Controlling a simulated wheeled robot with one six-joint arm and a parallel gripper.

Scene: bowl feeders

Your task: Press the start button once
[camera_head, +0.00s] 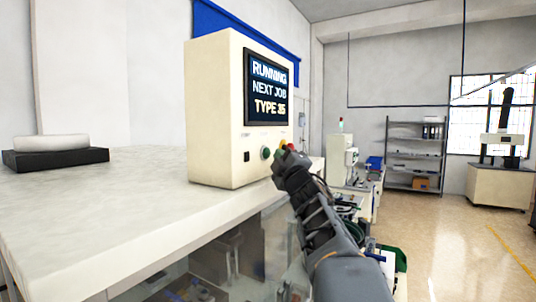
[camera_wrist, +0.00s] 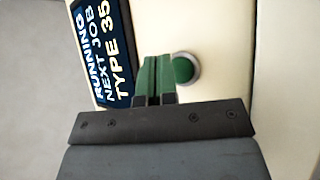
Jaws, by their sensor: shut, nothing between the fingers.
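A cream control box (camera_head: 215,110) stands on the white counter. Its dark screen (camera_head: 268,88) reads "RUNNING", "NEXT JOB" and "TYPE 35". A round green button (camera_head: 265,154) sits below the screen at the left of the panel's lower part. In the wrist view the green button (camera_wrist: 184,70) shows just right of my fingertips, with a pale ring around it. My gripper (camera_head: 283,150) is shut and empty, in front of the panel to the right of the button. In the wrist view my gripper's green fingers (camera_wrist: 156,60) are together; whether they touch the panel I cannot tell.
A small dark switch (camera_head: 247,157) sits left of the button. The white counter (camera_head: 130,200) is mostly clear, with a black and white block (camera_head: 55,152) at the left. Machines (camera_head: 350,165) and grey shelves (camera_head: 415,150) stand behind at the right.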

